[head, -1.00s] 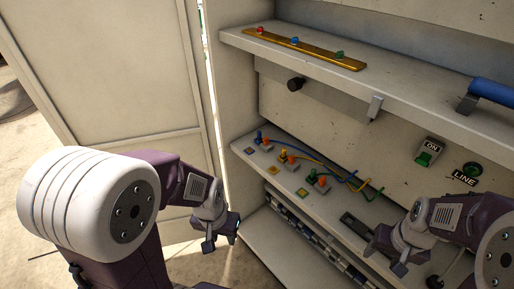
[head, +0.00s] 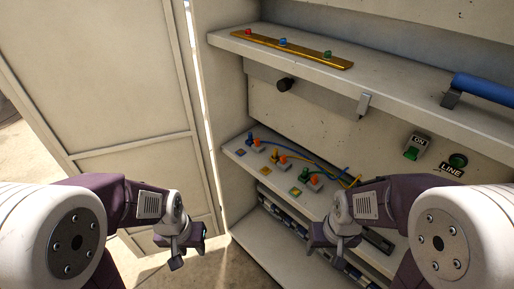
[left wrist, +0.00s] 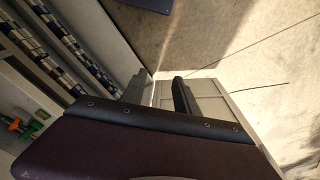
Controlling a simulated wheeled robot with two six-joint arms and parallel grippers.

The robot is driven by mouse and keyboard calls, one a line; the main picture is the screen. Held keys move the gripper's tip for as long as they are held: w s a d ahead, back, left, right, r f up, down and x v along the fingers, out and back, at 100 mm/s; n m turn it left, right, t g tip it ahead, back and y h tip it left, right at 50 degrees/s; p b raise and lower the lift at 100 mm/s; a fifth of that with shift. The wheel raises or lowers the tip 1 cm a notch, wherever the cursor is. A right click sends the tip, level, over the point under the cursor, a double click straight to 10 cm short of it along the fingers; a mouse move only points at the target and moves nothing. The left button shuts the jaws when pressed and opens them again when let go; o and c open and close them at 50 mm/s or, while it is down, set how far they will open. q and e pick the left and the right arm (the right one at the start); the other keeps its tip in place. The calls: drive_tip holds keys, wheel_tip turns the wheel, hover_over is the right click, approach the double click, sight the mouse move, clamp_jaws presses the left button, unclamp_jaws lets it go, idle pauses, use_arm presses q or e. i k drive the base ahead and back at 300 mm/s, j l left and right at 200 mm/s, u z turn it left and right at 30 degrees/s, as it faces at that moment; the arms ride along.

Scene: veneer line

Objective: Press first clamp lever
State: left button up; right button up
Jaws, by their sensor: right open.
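Several small orange clamp levers stand on the lower cabinet shelf, each beside a coloured wire end. The leftmost orange lever (head: 259,142) is next to a blue wire end (head: 250,138). The middle lever (head: 287,153) and the right lever (head: 314,176) follow along the shelf. My left gripper (head: 190,255) hangs in front of and left of the shelf, apart from the levers. In the left wrist view its two fingers (left wrist: 159,92) are apart with nothing between them. My right gripper (head: 336,248) is open near the shelf's front edge, right of the levers.
The lower shelf (head: 238,163) carries wires and small square pads. The upper shelf (head: 230,40) holds a brass strip (head: 310,52) with coloured knobs and a blue handle (head: 490,90). A black knob (head: 284,84), ON switch (head: 412,153) and LINE lamp (head: 457,161) are on the panel. An open door (head: 110,80) stands left.

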sight(256, 141)
drive_tip(key=i+j+z, duration=0.3)
drive_tip(key=i+j, duration=0.45)
drive_tip(key=j, duration=0.1)
